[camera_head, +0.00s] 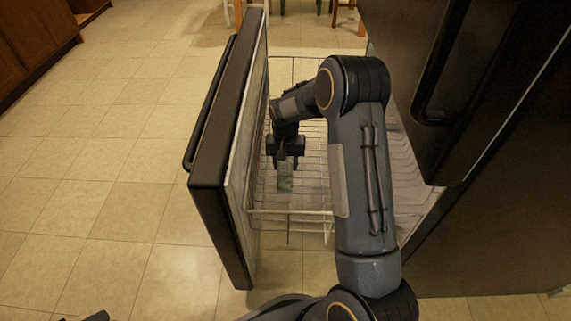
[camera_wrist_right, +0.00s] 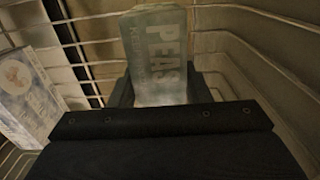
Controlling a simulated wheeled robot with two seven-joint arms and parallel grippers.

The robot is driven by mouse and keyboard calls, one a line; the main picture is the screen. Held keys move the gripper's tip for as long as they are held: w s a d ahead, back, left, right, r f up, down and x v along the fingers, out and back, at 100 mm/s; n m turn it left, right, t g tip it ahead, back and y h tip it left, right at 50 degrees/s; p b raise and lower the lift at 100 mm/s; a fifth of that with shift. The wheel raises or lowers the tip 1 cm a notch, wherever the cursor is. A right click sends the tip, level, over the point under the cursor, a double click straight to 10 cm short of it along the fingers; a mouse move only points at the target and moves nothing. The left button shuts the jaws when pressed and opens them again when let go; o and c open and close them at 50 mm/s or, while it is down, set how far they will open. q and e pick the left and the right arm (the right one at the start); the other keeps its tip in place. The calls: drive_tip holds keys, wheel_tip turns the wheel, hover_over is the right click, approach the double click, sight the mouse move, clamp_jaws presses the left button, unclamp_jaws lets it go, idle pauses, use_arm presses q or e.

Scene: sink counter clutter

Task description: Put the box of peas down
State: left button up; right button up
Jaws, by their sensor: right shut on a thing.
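The box of peas (camera_head: 285,178) is a pale grey-green carton, held upright inside the wire basket (camera_head: 290,214) of the pulled-out freezer drawer. My right gripper (camera_head: 285,152) reaches down into the basket from above and is shut on the box. In the right wrist view the box of peas (camera_wrist_right: 155,62) shows the word PEAS and sits between the dark fingers (camera_wrist_right: 158,98). Its near end is hidden by the gripper body. I cannot tell whether it touches the basket floor. My left gripper is not clearly in view.
The drawer's black front (camera_head: 222,150) stands left of the basket. The dark fridge (camera_head: 480,130) rises on the right. In the right wrist view a white and blue box (camera_wrist_right: 30,95) leans at the basket's left side. The tiled floor (camera_head: 110,150) left of the drawer is clear.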

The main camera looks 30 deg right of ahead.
drive_tip(key=shift+f, duration=0.15)
drive_tip(key=o, duration=1.2)
wheel_tip(320, 180, up, 12)
drive_tip(key=p, duration=0.4)
drive_tip(key=shift+p, duration=0.4)
